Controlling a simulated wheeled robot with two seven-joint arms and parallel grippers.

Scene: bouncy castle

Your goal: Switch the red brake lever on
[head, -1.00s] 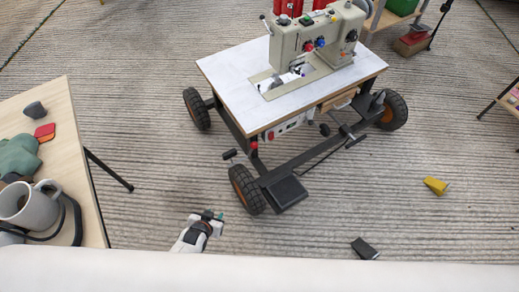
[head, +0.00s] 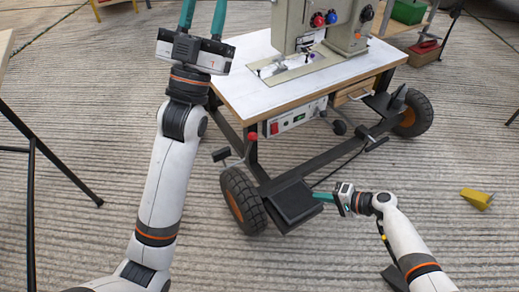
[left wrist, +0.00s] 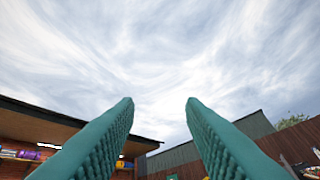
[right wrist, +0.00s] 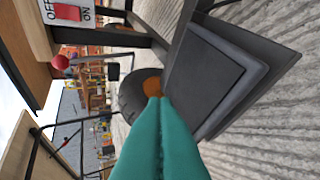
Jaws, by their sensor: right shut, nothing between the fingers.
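A red ball knob (head: 252,136) sits by the front leg of the sewing-machine cart (head: 268,95). It looks like the brake lever's knob; its stem is too small to read. The knob also shows at upper left in the right wrist view (right wrist: 60,62). My right gripper (head: 322,196) is shut and empty, low beside the cart's black foot pedal (head: 292,200), to the right of and below the knob. My left gripper (head: 203,12) is raised in front of the tabletop, its fingers apart.
A control box with a red switch (right wrist: 67,12) marked OFF and ON hangs under the tabletop. A black wheel (head: 243,201) stands left of the pedal. A yellow wedge (head: 476,198) lies on the ribbed ground at right. Open ground lies in front of the cart.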

